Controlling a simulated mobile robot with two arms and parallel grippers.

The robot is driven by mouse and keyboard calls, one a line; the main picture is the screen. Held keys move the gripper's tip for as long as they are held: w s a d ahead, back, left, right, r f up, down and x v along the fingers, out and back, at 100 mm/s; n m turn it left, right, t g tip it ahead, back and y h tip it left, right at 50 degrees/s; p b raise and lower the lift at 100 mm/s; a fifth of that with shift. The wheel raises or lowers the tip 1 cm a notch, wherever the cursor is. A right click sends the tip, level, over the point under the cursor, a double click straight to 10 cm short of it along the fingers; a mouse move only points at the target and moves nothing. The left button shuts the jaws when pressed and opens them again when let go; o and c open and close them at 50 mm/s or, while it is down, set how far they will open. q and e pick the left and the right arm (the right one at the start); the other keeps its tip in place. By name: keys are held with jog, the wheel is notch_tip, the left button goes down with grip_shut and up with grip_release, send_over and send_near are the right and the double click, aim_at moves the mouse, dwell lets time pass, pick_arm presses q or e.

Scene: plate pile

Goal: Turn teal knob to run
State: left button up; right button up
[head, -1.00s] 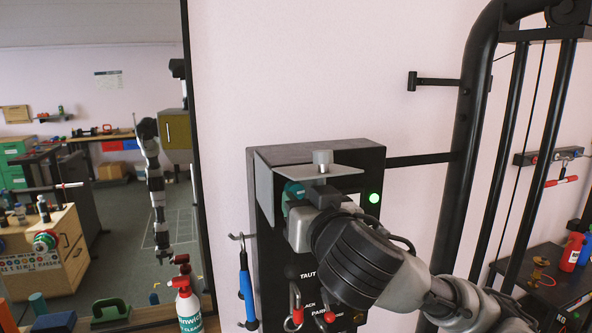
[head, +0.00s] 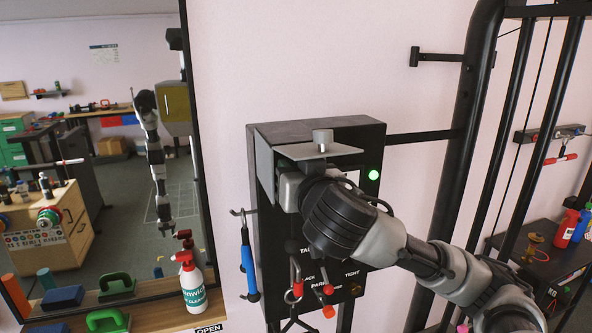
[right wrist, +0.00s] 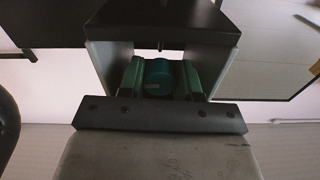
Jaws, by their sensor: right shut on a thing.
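The teal knob (right wrist: 159,76) shows in the right wrist view, between the two green-padded fingers of my right gripper (right wrist: 160,84). The gripper is shut on the knob. In the head view my right wrist and gripper (head: 288,188) reach in from the right, under the bent grey metal guard (head: 315,150), and hide the knob. The knob belongs to the black control box (head: 345,132) on the wall, with a lit green lamp (head: 374,175). The knob's pointer and any run marking cannot be seen. My left gripper does not show directly.
A blue-handled tool (head: 248,268) hangs at the box's left side. Red-tipped clips (head: 297,288) hang below my wrist. A mirror (head: 100,225), a spray bottle (head: 192,285) and green handles (head: 107,320) are at left. A black tubular frame (head: 466,140) stands at right.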

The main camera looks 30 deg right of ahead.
jog(key=n, duration=0.2)
jog(key=shift+n, duration=0.4)
jog(key=shift+r+n+p, duration=0.1)
jog(key=shift+n+p, duration=0.5)
jog(key=shift+n, duration=1.5)
jog(key=o, duration=0.6)
jog(key=shift+o, duration=0.2)
